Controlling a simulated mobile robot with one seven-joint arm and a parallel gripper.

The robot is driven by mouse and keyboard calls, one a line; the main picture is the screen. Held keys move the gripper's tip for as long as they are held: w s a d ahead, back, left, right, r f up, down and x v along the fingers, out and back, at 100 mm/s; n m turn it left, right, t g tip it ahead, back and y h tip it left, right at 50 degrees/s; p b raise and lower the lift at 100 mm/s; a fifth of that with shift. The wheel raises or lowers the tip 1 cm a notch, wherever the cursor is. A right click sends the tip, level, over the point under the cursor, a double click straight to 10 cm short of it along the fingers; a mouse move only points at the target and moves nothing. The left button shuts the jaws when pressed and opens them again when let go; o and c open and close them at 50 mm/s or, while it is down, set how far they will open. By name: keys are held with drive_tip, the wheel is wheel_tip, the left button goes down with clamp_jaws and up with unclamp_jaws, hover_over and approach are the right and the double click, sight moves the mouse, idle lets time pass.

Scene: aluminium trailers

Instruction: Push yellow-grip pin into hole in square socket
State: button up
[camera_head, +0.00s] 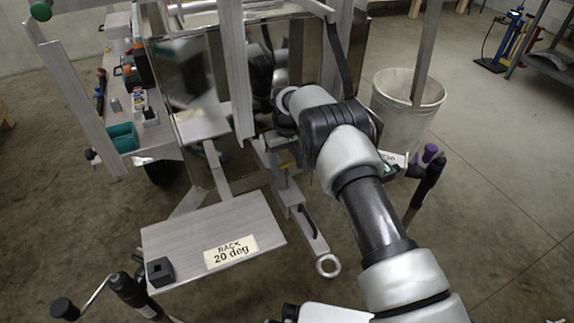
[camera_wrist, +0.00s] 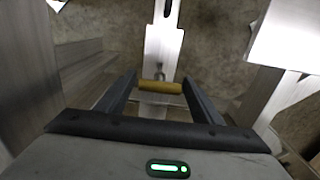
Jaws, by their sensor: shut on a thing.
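My gripper (camera_wrist: 159,86) is shut on the yellow grip of the pin (camera_wrist: 160,87), which lies crosswise between the two fingers in the wrist view. A small metal part shows just beyond the grip; the rest of the pin is hard to see. In the head view a small yellowish patch (camera_head: 287,165) shows below my wrist, by a metal bar ending in a ring (camera_head: 305,228). A flat light metal bar (camera_wrist: 163,45) runs beyond the grip in the wrist view. The square socket and its hole cannot be made out clearly; whether the pin is in it, I cannot tell.
A metal plate labelled "RACK 20 deg" (camera_head: 195,232) stands at front left, with a black square block (camera_head: 160,271) on its corner. A side shelf (camera_head: 150,130) holds tools and a teal bin (camera_head: 123,137). A white bucket (camera_head: 400,110) stands right of my arm. Upright metal posts are close by.

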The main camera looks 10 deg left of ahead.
sight(287, 173)
drive_tip(key=shift+f, duration=3.4)
drive_tip(key=shift+r, duration=0.15)
drive_tip(key=shift+r+p, duration=0.95)
drive_tip(key=shift+r, duration=1.9)
drive_tip(key=shift+b, duration=0.95)
drive_tip(key=shift+f, duration=0.55)
